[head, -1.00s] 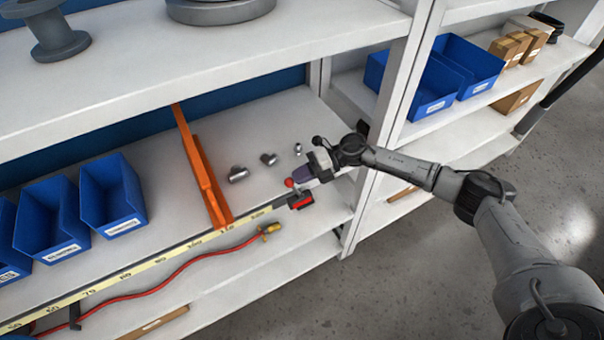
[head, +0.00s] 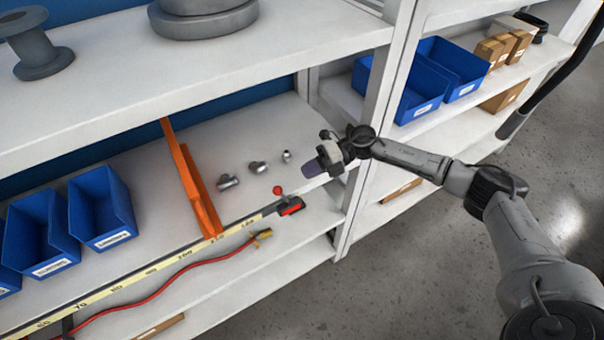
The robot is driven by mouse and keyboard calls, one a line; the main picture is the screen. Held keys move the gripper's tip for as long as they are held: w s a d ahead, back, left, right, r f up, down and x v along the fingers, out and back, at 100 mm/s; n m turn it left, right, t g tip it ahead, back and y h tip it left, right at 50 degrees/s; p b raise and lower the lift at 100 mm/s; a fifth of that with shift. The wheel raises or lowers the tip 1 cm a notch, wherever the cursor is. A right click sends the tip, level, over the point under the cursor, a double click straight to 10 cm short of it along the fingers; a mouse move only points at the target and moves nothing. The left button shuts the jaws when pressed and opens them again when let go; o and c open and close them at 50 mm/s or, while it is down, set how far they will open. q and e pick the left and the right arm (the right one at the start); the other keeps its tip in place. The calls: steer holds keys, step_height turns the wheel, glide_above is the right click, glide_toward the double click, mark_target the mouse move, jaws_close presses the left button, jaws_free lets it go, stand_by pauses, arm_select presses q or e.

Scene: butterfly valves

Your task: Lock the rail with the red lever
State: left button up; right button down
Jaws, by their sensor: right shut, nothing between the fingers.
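The red lever has a round red knob (head: 278,190) on a short stem. It rises from a black and red block (head: 291,209) at the right end of the rail (head: 150,270), which carries a yellow scale along the shelf's front edge. The stem leans up and to the left. My right gripper (head: 313,169) is shut and empty, to the right of and above the knob in the picture, apart from it. An orange fence (head: 195,185) stands across the shelf to the left of the lever. My left gripper is not in view.
Several metal fittings (head: 258,168) lie on the shelf behind the lever. Blue bins (head: 100,208) stand at the left. A white upright (head: 370,125) is close to the right gripper. A red hose (head: 170,288) lies on the shelf below.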

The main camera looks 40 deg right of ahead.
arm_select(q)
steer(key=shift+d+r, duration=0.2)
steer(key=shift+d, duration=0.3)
arm_select(e)
steer(key=shift+v, duration=1.35)
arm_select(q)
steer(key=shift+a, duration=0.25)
arm_select(e)
steer(key=shift+a+r, duration=0.15)
steer(key=shift+r, duration=0.05)
steer(key=shift+w, duration=0.15)
